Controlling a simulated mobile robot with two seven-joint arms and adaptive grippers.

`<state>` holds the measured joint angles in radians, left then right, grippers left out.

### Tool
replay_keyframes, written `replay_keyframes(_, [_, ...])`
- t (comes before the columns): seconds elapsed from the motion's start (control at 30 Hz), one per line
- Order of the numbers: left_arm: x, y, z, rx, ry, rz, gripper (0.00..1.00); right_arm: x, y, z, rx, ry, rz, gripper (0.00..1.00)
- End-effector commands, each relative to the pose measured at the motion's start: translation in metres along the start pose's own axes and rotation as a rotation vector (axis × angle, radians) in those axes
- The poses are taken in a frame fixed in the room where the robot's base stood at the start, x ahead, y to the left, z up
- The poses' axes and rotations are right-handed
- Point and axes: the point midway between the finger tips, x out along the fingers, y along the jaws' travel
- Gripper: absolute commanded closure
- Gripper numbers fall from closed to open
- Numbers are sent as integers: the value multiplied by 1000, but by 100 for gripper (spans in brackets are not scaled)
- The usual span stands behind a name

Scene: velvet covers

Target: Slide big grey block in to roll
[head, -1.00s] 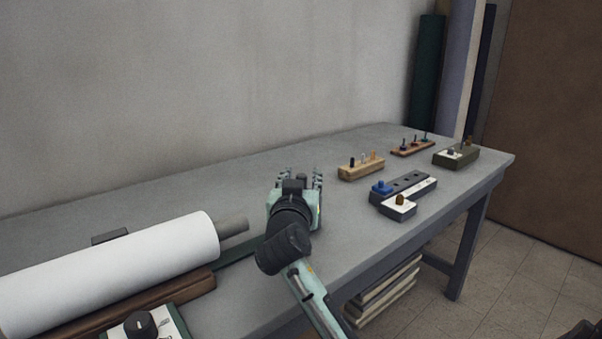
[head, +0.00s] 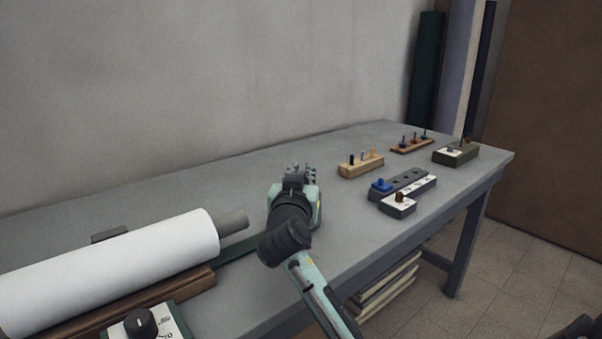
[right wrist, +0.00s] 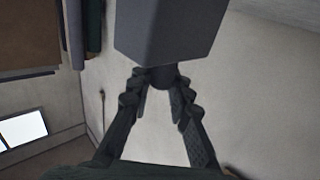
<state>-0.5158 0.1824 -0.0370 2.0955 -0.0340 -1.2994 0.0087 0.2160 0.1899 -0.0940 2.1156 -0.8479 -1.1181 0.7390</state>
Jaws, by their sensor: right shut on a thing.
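A white roll (head: 110,262) lies at the left of the table, with a grey core (head: 233,222) sticking out of its right end. My right gripper (head: 301,170) is over the middle of the table, right of the core and apart from it. In the right wrist view, a big grey block (right wrist: 165,32) sits at the fingertips. My right fingers (right wrist: 162,80) are shut on a dark round knob at its end. The block cannot be made out in the head view. My left gripper is not in view.
A dial box (head: 145,325) is at the front left.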

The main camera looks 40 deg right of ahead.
Motion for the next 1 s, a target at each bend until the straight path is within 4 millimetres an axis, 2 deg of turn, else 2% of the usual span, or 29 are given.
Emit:
replay_keyframes(0.17, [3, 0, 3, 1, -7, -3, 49, -8, -9, 3, 5, -4, -2, 100])
replay_keyframes(0.4, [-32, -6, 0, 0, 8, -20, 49, -46, -47, 6, 6, -7, -3, 100])
replay_keyframes(0.5, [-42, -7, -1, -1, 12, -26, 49, -55, -56, 4, 3, -6, -1, 100])
replay_keyframes(0.87, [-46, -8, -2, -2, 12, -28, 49, -59, -58, 1, -1, -3, 1, 100])
replay_keyframes(0.9, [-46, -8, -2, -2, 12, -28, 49, -59, -58, 1, -1, -3, 1, 78])
replay_keyframes(1.0, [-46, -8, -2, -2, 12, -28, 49, -59, -58, 1, -1, -3, 1, 65])
